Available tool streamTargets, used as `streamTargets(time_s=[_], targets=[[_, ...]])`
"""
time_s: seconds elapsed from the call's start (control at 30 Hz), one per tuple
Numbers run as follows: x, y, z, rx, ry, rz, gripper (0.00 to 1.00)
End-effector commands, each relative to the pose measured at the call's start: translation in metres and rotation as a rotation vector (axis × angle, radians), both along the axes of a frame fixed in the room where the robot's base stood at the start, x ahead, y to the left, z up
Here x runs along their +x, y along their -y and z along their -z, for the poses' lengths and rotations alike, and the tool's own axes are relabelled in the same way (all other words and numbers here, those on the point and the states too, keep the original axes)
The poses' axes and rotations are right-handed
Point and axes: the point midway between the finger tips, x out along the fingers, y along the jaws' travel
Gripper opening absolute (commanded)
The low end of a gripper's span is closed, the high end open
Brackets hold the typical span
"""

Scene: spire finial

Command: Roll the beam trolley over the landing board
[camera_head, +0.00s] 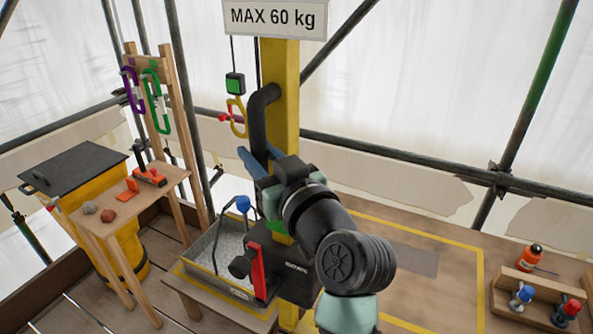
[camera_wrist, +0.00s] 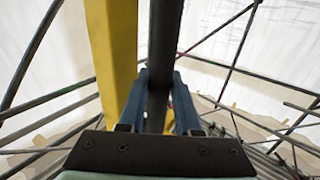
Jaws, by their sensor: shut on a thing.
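My gripper (camera_head: 261,158) has blue fingers shut on a thick black bent bar (camera_head: 263,110) beside a yellow post. In the wrist view the bar (camera_wrist: 164,45) stands upright between the two fingers (camera_wrist: 160,105). The bar's top bends toward the post. A hook (camera_head: 237,118) with a red latch hangs under a green and black block (camera_head: 235,84) on a line, left of the bar. A wooden board with a yellow outline (camera_head: 452,300), perhaps the landing board, lies at the right; my arm hides part of it. No beam trolley can be made out; the post's top is out of view.
The yellow post (camera_head: 280,70) carries a "MAX 60 kg" sign (camera_head: 275,17). A grey-filled tray (camera_head: 205,262) and a black box with a red lever (camera_head: 257,272) stand near its foot. A rack with carabiners (camera_head: 158,100) stands left, a bottle and tool holder (camera_head: 515,283) right.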

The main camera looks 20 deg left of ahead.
Motion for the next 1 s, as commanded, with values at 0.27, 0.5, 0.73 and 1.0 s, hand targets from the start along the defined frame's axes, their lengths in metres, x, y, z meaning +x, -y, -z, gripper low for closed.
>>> streamTargets(time_s=[0.27, 0.5, 0.73, 1.0], targets=[[-0.001, -0.072, -0.001, 0.001, 0.003, -0.012, 0.00], [0.002, -0.100, -0.001, 0.000, 0.001, -0.006, 0.00], [0.002, -0.106, -0.002, 0.002, 0.001, -0.006, 0.00], [0.001, -0.106, -0.003, 0.002, 0.002, -0.008, 0.41]])
